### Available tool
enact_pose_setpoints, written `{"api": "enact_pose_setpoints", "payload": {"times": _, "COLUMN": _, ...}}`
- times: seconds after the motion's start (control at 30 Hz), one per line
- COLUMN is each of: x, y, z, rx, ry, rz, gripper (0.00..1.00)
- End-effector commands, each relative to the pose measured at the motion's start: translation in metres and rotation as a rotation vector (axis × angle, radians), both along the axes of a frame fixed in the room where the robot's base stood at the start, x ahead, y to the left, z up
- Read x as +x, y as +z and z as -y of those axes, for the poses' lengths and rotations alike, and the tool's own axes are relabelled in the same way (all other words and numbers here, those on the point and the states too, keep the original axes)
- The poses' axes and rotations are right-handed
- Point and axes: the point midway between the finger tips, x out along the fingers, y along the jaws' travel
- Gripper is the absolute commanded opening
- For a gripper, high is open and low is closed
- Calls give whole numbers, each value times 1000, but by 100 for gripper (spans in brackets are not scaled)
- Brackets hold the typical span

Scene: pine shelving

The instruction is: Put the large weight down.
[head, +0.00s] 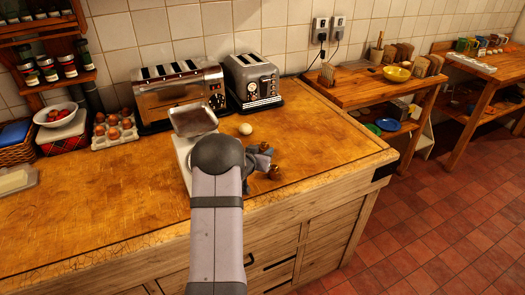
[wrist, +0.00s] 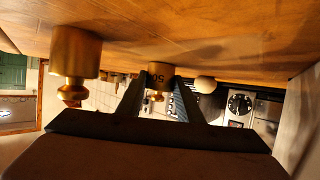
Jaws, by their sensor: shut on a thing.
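The wrist view is upside down, with the counter at the top. In it my gripper (wrist: 158,88) is shut on a brass weight (wrist: 160,72) with dark figures on its side, held between the fingertips. The weight's knob points away from the counter; I cannot tell whether its base touches the wood. A second brass weight (wrist: 75,50) stands on the counter at the left and looks bigger in this view. In the head view my arm hides most of my gripper (head: 259,160); one small brownish weight (head: 274,173) shows beside it.
A kitchen scale with a metal pan (head: 193,120) stands left of my gripper. A pale egg (head: 245,129) lies behind it, also in the wrist view (wrist: 205,84). Two toasters (head: 182,92) (head: 253,82) stand at the back. The counter (head: 330,140) is clear to the right.

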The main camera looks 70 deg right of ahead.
Motion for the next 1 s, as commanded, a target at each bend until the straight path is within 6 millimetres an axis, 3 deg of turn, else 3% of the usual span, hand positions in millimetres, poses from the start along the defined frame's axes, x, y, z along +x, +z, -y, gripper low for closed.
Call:
{"api": "enact_pose_setpoints", "payload": {"times": 0.37, "x": 0, "y": -1, "z": 1, "rx": -8, "ry": 0, "rz": 1, "gripper": 0}}
{"api": "enact_pose_setpoints", "payload": {"times": 0.4, "x": 0, "y": -3, "z": 0, "rx": -2, "ry": 0, "rz": 0, "gripper": 38}}
{"api": "enact_pose_setpoints", "payload": {"times": 0.47, "x": 0, "y": -3, "z": 0, "rx": -1, "ry": 0, "rz": 0, "gripper": 52}}
{"api": "enact_pose_setpoints", "payload": {"times": 1.0, "x": 1, "y": 3, "z": -7, "rx": -1, "ry": 1, "rz": 0, "gripper": 52}}
